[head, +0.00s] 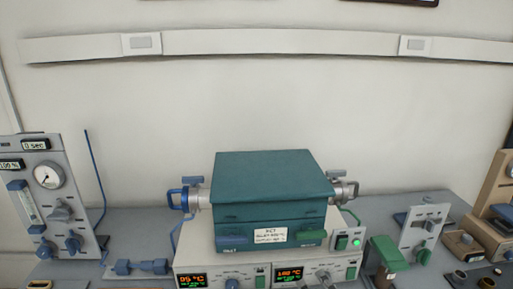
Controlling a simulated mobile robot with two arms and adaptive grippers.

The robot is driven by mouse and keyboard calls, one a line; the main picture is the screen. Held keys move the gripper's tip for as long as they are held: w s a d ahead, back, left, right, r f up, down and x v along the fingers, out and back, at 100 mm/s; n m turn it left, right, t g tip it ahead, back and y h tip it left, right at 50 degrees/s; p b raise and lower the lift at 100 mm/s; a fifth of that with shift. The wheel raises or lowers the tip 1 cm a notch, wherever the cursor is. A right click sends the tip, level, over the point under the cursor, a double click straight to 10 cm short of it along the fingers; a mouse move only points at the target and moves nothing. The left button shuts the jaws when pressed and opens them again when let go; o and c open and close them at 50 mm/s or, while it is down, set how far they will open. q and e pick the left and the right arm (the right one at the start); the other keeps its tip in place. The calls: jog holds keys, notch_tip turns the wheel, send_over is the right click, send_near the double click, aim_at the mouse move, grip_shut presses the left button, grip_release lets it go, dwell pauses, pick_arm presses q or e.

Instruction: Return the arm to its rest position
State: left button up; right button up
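Neither of my grippers shows in the head view, and no part of my arms can be made out. The teal box-shaped furnace (270,182) stands in the middle of the bench with its lid down. It sits on a pale control base (210,266) with two lit displays. A metal end fitting with a blue clamp (188,198) is on its left side. A metal fitting (344,190) is on its right side.
A grey panel (45,177) with a round gauge and knobs stands at the left. A small valve panel (424,228) and a brown wooden stand (494,190) are at the right. The grey bench (130,222) has bare patches.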

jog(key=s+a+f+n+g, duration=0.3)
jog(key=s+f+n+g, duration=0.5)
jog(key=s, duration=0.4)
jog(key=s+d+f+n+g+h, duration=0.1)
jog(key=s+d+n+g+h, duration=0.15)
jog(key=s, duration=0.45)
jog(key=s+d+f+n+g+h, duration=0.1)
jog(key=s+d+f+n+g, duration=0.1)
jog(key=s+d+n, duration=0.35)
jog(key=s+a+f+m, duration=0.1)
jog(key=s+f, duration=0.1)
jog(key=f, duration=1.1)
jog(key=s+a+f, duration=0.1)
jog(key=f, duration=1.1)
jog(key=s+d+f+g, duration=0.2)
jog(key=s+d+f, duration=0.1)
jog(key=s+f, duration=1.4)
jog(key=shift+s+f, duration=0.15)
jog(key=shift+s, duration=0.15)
